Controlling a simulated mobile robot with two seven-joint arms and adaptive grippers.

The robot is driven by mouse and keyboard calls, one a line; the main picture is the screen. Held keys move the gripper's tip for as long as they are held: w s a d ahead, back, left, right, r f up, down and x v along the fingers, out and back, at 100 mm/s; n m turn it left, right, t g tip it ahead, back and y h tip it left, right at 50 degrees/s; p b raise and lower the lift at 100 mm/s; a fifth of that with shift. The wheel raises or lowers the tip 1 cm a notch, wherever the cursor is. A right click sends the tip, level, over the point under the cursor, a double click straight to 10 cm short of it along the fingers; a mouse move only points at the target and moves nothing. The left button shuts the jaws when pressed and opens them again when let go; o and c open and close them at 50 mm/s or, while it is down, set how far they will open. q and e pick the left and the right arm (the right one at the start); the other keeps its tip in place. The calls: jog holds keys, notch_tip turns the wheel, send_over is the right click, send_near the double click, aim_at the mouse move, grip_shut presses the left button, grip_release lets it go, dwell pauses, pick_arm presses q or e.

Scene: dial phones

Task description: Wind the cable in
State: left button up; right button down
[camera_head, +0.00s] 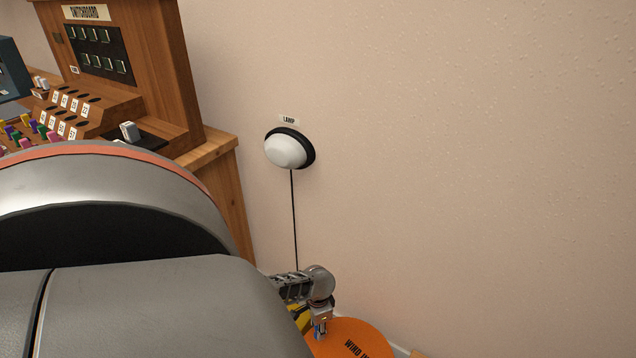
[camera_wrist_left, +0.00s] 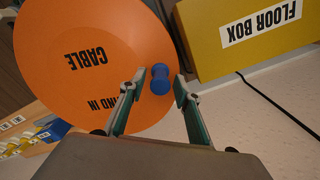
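The orange cable reel disc (camera_head: 365,340) shows at the bottom of the head view, partly cut off. Its face carries black lettering, and in the left wrist view (camera_wrist_left: 60,35) I read "CABLE" and part of "WIND IN". A blue knob (camera_wrist_left: 160,79) stands on the disc near its edge. My left gripper (camera_head: 320,326) is at the disc. In the left wrist view its two fingers (camera_wrist_left: 158,85) are apart, one on each side of the knob, with a small gap showing on both sides. My right gripper is not in view.
A yellow box labelled "FLOOR BOX" (camera_wrist_left: 240,50) lies beside the disc, with a black cable (camera_wrist_left: 275,105) along the floor. A white wall lamp (camera_head: 286,151) has a cord hanging down. A wooden switchboard (camera_head: 160,60) stands at left. My grey arm blocks the lower left.

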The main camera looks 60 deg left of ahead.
pick_arm(q)
notch_tip(320, 180, up, 9)
dwell(0.6)
